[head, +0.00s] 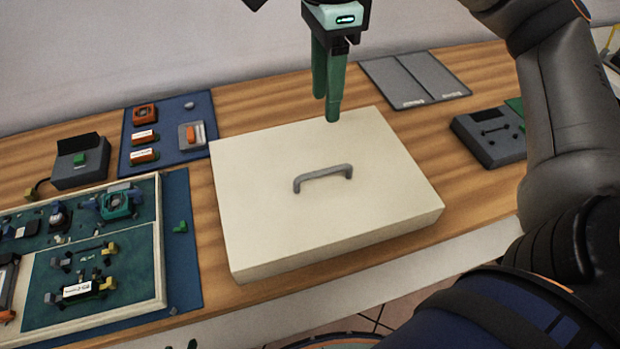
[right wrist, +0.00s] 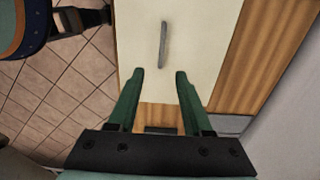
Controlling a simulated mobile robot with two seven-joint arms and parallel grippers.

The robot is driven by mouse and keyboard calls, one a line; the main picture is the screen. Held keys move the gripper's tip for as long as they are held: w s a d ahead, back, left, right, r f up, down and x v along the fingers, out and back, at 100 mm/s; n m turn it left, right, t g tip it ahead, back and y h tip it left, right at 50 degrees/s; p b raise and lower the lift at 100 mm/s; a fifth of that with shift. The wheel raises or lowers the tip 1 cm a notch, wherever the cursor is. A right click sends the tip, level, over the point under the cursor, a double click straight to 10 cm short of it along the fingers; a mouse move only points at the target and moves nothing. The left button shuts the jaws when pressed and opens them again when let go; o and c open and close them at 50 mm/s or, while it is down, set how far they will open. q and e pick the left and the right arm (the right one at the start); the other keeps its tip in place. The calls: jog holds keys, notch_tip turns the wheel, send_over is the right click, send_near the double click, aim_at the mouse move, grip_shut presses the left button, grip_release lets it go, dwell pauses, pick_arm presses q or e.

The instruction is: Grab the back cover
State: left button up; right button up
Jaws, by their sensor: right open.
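The cover is a cream-coloured flat box-like lid (head: 270,225) with a grey bar handle (head: 323,177) in the middle of its top. It lies on the wooden table. My right gripper (head: 327,108) points down above the lid's far edge, with green fingers, behind the handle and apart from it. In the right wrist view the two fingers (right wrist: 158,75) are spread with nothing between them, and the handle (right wrist: 163,45) shows ahead of them on the lid (right wrist: 140,40). What lies under the lid is hidden. My left gripper is not in view.
A tray (head: 160,240) with small parts stands left of the lid. A blue mat (head: 135,108) with orange parts lies behind it. Grey panels (head: 412,80) lie at the back, and a dark grey box (head: 485,145) stands at the right.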

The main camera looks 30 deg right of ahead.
notch_tip(320, 180, down, 2)
jog(key=b, duration=0.2)
send_over(324, 170)
jog(key=f, duration=0.7)
jog(key=shift+s+a+f, duration=0.2)
jog(key=shift+a, duration=0.1)
jog(key=f, duration=0.5)
jog(key=shift+w+d+f+b, duration=0.2)
jog(key=shift+d+f+b, duration=0.1)
jog(key=shift+f+b, duration=0.1)
grip_shut()
jog(key=shift+r, duration=0.1)
